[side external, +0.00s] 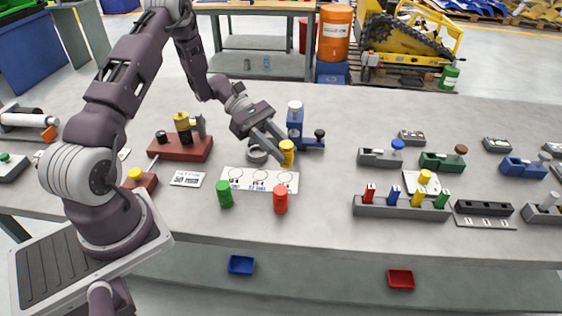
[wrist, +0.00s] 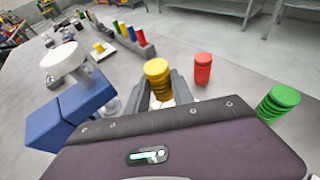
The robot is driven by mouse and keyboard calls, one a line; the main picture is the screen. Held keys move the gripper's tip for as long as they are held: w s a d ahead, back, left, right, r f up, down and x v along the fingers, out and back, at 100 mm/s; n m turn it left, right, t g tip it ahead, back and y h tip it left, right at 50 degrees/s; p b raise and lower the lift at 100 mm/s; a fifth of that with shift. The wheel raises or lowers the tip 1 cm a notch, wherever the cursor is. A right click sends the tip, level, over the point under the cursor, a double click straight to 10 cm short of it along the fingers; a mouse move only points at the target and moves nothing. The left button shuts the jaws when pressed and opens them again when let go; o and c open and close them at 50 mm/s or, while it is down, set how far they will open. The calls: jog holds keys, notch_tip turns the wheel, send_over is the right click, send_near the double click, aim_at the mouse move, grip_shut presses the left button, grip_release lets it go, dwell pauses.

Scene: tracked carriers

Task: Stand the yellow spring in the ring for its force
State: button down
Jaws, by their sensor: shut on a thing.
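The yellow spring (side external: 287,153) is upright between the fingers of my gripper (side external: 279,146), which is shut on it. In the wrist view the spring (wrist: 158,78) stands between the two grey fingers (wrist: 165,92). A white card (side external: 260,188) with several printed rings lies in front of it; the lettering is too small to read. The spring is by the card's back right edge, and I cannot tell whether its foot touches anything. The green spring (side external: 224,193) and red spring (side external: 280,200) stand upright at the card's front edge.
A blue press (side external: 296,127) stands just behind the yellow spring. A round grey part (side external: 257,154) sits behind the card. A dark red stand (side external: 182,148) is to the left. A grey rack (side external: 400,208) with several coloured pieces is to the right, with clear table between.

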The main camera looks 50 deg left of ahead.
jog(key=shift+f, duration=2.2)
jog(key=shift+f, duration=0.1)
jog(key=c, duration=1.1)
grip_release()
